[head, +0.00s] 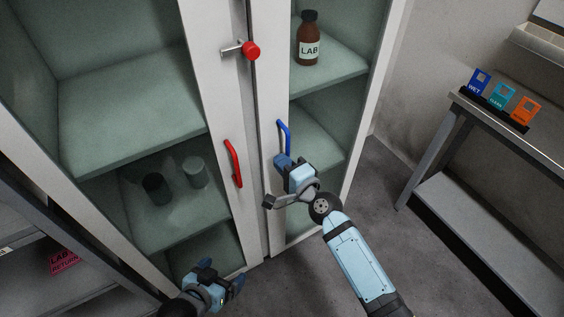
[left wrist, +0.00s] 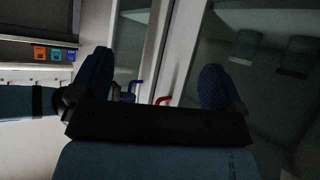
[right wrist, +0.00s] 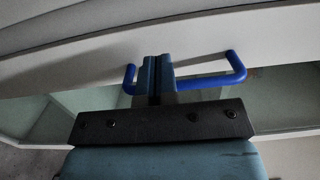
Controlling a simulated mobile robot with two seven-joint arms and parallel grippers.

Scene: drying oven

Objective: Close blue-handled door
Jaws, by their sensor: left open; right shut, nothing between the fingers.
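The blue-handled door (head: 268,185) is the right-hand glass door of a tall white cabinet. It looks about flush with the left door, though a dark seam shows between them; I cannot tell if it is fully closed. Its blue handle (head: 284,137) is a bar, seen close in the right wrist view (right wrist: 205,82). My right gripper (head: 282,160) is shut and empty at the handle's lower part. In the right wrist view its fingertips (right wrist: 157,62) cross the bar and hide part of it. My left gripper (head: 224,272) is open and empty, low before the left door.
The left door has a red handle (head: 233,163). A red-knobbed latch (head: 249,50) sits higher at the seam. A brown LAB bottle (head: 308,38) and two beakers (head: 195,172) stand inside on shelves. A side table (head: 535,120) with coloured cards is at right. Floor between is clear.

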